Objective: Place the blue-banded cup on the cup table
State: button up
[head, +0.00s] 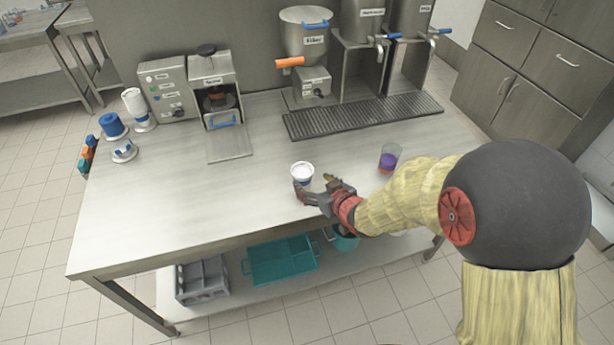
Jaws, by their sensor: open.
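A white cup with a dark blue band (302,170) stands upright on the steel table (200,195), near its front edge. My gripper (313,191) is open at table level, right at the cup on its near side. One finger shows in front of the cup's lower left and the other to its right. I cannot tell whether the fingers touch the cup. The gripper hides part of the cup's lower body.
A clear cup with purple contents (388,160) stands right of my gripper, close to my arm. Machines line the back, with a drip grate (362,116) before the dispensers. Blue and white items (113,126) stand at left. The table's front left is clear.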

jog(key=s+d+r+m+g+h, duration=0.1)
jog(key=s+d+r+m+h, duration=0.15)
jog(key=s+d+r, duration=0.45)
jog(key=s+d+r+m+g+h, duration=0.1)
jog(key=s+d+r+h, duration=0.25)
jog(key=d+r, duration=0.45)
jog(key=s+r+m+g, duration=0.1)
jog(key=s+r, duration=0.1)
jog(key=s, duration=0.8)
jog(key=s+r+m+g, duration=0.1)
jog(key=s+r+g, duration=0.1)
jog(key=s, duration=0.8)
jog(key=shift+s+d+r, duration=0.15)
jog(key=shift+d+r, duration=0.3)
jog(key=shift+r, duration=0.1)
jog(key=shift+a, duration=0.1)
